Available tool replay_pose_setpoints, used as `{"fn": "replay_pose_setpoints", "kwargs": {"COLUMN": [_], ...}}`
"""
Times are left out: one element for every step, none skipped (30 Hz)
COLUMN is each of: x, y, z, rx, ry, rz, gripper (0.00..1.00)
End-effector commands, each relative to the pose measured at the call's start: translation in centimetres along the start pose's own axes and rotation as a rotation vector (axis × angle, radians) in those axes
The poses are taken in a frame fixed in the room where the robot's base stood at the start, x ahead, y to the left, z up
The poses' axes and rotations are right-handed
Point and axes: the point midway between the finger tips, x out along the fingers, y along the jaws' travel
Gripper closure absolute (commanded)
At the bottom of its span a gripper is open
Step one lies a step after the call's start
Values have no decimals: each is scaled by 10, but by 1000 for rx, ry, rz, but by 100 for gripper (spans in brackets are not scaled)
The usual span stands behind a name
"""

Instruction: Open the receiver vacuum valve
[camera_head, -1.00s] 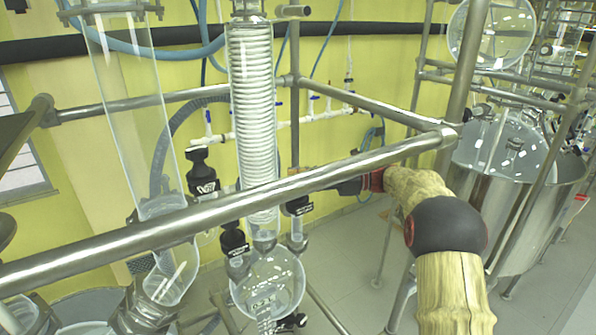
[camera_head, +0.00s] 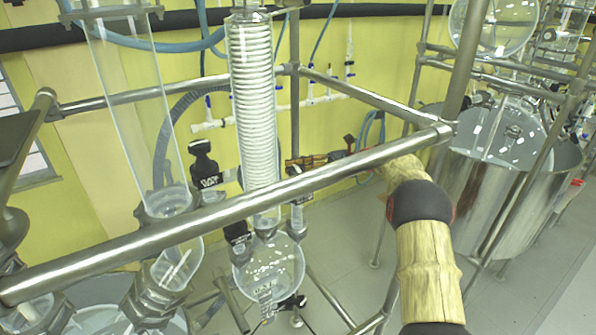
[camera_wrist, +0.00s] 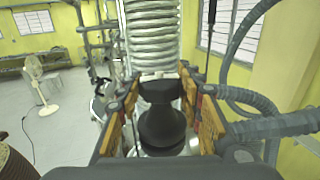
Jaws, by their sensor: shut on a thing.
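In the wrist view a black valve knob (camera_wrist: 160,122) stands upright between the fingers of my gripper (camera_wrist: 160,100), with the coiled glass condenser behind it. The wooden-looking finger pads close in on both sides of the knob. In the head view my gripper (camera_head: 312,160) reaches in from the right, behind the metal rail, with its fingertips at the right side of the coil (camera_head: 253,100). The held knob is hidden there. Another black valve with white lettering (camera_head: 205,170) stands left of the coil, and a lower black valve (camera_head: 238,234) sits beneath it.
A glass cylinder (camera_head: 130,110) stands left, and a round glass flask (camera_head: 270,270) hangs below the coil. A steel vessel (camera_head: 480,200) stands right. A ribbed grey hose (camera_wrist: 275,126) runs right of my gripper.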

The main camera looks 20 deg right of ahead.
Motion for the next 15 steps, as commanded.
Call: {"fn": "replay_pose_setpoints", "kwargs": {"x": [0,0,0,0,0,0,0,0,0,0,0,0,0,0,0], "y": [0,0,0,0,0,0,0,0,0,0,0,0,0,0,0], "z": [0,0,1,1,1,1,1,1,1,1,1,0,0,0,0], "rx": [-1,-1,-1,-1,-2,-1,-1,-1,-1,-1,-1,-1,-1,-1,-1], "ry": [-1,-1,0,0,0,0,0,0,0,0,0,0,0,0,0], "rz": [-1,-1,-1,-1,-1,-1,-1,-1,-1,-1,-1,-1,-1,-1,-1], "gripper": [89,89,89,63,61,59,57,55,53,51,50,47,46,45,45]}}
